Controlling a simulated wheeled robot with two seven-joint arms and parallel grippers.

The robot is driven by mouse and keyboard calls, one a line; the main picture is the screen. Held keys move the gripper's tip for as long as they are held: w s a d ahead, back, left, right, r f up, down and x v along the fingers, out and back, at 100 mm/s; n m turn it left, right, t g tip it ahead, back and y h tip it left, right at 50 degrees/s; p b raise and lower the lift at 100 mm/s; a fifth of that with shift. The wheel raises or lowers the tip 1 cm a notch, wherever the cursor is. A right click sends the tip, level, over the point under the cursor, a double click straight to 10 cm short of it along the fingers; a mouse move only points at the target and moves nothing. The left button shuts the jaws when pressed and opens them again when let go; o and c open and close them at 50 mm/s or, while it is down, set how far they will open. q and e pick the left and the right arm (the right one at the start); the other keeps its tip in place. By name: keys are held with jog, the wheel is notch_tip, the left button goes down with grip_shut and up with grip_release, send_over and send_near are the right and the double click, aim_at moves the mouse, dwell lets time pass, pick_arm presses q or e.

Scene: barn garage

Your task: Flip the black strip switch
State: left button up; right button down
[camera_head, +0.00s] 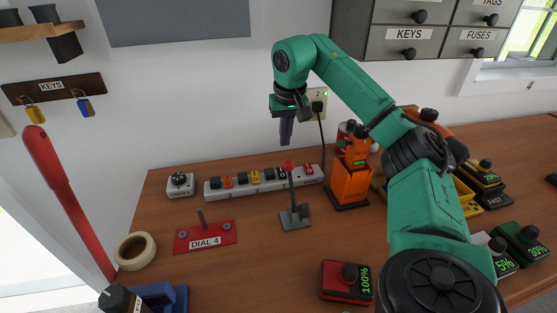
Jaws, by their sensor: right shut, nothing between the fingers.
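A white power strip (262,187) lies along the back of the wooden bench near the wall, with a row of coloured switches on top. Black switches show at its left end (215,183) and further along it (242,179); which way each is tipped is too small to tell. My right gripper (285,142) is shut and empty, its dark purple fingers pointing down. It appears above the right half of the strip, apart from it, in front of the wall. My left gripper is not in view.
A lever with a red tip (294,214) stands in front of the strip's right half, and an orange device (350,182) stands right of it. A red DIAL 4 plate (207,240), a tape roll (134,251) and a red 100% box (345,281) lie nearer. The front middle is clear.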

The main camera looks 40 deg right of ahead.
send_near(280, 169)
jog(key=shift+s+d+f, duration=0.1)
jog(key=shift+s+f, duration=0.1)
jog(key=p+x, duration=0.1)
jog(key=x, duration=0.5)
jog(key=shift+w+r, duration=0.1)
jog(key=shift+w, duration=0.05)
jog(key=shift+f, duration=0.25)
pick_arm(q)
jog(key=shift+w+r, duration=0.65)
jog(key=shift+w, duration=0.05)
pick_arm(e)
jog(key=shift+w+f, duration=0.1)
